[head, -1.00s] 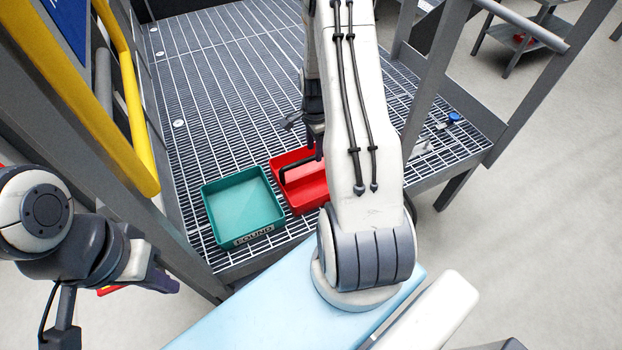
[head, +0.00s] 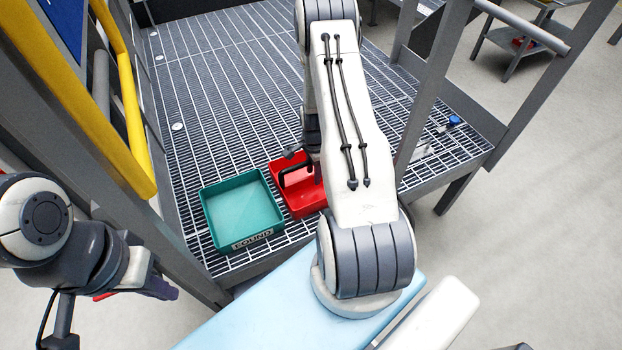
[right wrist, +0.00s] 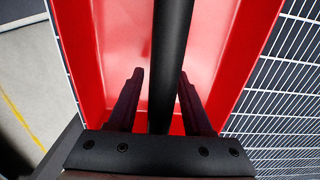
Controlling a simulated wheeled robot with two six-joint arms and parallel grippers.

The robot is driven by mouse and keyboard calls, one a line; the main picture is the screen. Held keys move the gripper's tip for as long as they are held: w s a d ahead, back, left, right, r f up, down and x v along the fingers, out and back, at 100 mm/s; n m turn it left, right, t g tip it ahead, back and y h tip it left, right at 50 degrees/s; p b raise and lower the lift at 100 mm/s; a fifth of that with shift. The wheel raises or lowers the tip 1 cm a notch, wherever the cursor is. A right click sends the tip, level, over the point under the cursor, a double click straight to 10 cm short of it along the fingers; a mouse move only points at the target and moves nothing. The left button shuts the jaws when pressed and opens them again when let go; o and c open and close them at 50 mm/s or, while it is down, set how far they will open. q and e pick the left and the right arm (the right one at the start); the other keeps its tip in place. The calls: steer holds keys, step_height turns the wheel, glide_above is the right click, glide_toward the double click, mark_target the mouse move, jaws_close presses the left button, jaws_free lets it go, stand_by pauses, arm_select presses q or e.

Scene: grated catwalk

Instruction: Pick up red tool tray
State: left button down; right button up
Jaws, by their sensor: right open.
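The red tool tray (head: 307,201) sits on the grating, just right of the teal tray in the head view. Its black bar handle (right wrist: 168,55) runs lengthwise over the red inside in the right wrist view. My right gripper (right wrist: 160,75) is open above the tray, one finger on each side of the handle, with gaps showing. In the head view my right arm hides part of the tray's right side and most of that gripper. My left gripper (head: 158,287) is at the far left, away from the trays; its jaws are not clear.
A teal tray (head: 243,211) with a label on its front stands close beside the red one. Yellow rails (head: 124,90) and grey posts border the left, a grey post (head: 435,100) the right. Small items, one blue (head: 454,120), lie at the grating's right edge.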

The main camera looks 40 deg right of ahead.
jaws_close()
steer(key=shift+r, duration=0.1)
stand_by(1.2)
